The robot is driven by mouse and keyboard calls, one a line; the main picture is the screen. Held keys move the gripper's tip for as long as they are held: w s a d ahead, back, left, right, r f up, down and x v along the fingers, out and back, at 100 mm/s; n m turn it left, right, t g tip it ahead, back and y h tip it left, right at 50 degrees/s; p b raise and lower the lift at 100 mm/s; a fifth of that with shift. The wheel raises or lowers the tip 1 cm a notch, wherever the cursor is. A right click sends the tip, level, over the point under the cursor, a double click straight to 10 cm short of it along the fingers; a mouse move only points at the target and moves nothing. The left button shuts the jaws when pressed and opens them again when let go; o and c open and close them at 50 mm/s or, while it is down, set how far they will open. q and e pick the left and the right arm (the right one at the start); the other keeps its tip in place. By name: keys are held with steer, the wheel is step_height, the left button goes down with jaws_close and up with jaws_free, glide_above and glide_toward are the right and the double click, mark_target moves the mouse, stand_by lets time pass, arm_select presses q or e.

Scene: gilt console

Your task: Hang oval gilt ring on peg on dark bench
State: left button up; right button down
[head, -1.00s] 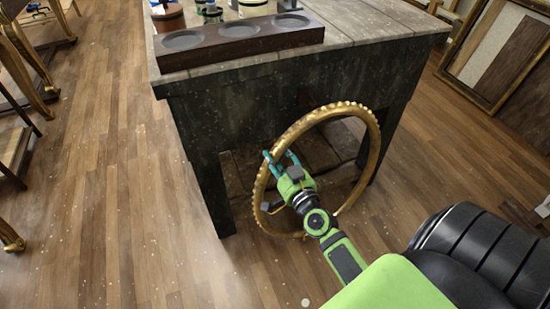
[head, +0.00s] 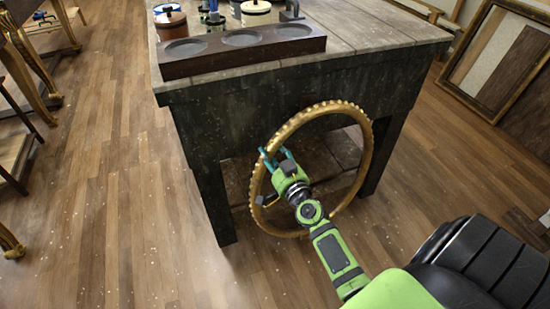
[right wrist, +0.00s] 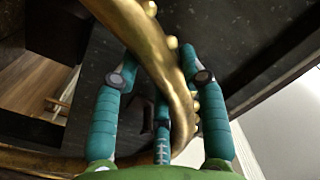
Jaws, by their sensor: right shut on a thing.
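The oval gilt ring (head: 367,150) is gold with a beaded rim and stands tilted in front of the dark bench (head: 270,125). My right gripper (head: 275,158) is shut on the ring's left side. In the right wrist view the teal fingers (right wrist: 160,110) lie on both sides of the gold ring (right wrist: 165,60). The ring overlaps the bench front in the head view; I cannot tell whether it touches it. I cannot make out the peg in either view. My left gripper is not in view.
A dark wooden tray with round recesses (head: 200,62) lies along the bench top's front edge. Jars, including a cream one (head: 256,14), stand behind it. Framed panels (head: 495,60) lean at the right. Gilt-legged furniture (head: 32,60) stands at the left. The floor left of the bench is open.

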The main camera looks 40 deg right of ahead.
steer(key=shift+w+d+r, duration=0.15)
steer(key=shift+w+d, duration=0.05)
steer(key=shift+w, duration=0.6)
steer(key=shift+w+d+b, duration=0.15)
steer(key=shift+w, duration=0.4)
steer(key=shift+w+d+b, duration=0.15)
steer(key=shift+w, duration=0.35)
arm_select(q)
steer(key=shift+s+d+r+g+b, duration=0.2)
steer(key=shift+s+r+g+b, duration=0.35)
steer(key=shift+b, duration=0.25)
arm_select(e)
steer(key=shift+w+d+f, duration=0.15)
steer(key=shift+w+f, duration=0.15)
steer(key=shift+w, duration=0.3)
steer(key=shift+w+d+f, duration=0.1)
steer(key=shift+w+f, duration=0.2)
steer(key=shift+w, duration=0.25)
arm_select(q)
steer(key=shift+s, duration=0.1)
